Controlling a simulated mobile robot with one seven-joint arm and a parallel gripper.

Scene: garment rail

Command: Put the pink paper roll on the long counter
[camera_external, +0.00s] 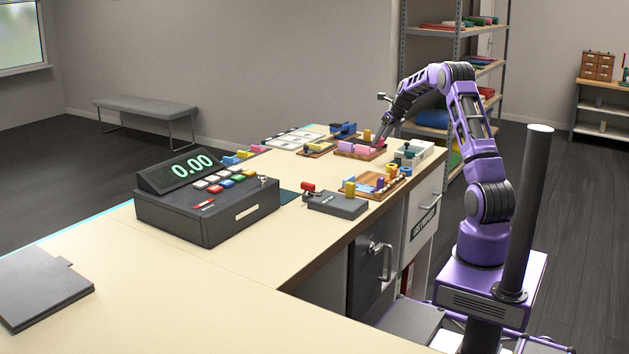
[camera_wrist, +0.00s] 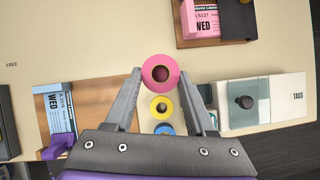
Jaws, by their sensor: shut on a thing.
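The pink paper roll (camera_wrist: 161,74) is a ring with a dark core, seen end-on between my fingertips in the wrist view. My gripper (camera_wrist: 161,80) is shut on it, one finger on each side. In the external view my gripper (camera_external: 377,137) is over the far right part of the long cream counter (camera_external: 275,235). The roll is small there and hard to tell from the pink ticket block nearby. The counter also shows bare in the wrist view (camera_wrist: 90,50). The roll looks larger than the other rolls, but its exact height is unclear.
A yellow roll (camera_wrist: 161,107) and a partly hidden blue roll (camera_wrist: 164,129) are just below the pink one. Ticket trays with pink (camera_wrist: 207,20) and blue (camera_wrist: 61,105) blocks and a glass-topped box (camera_wrist: 255,102) stand around. A large register (camera_external: 207,197) stands mid-counter.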

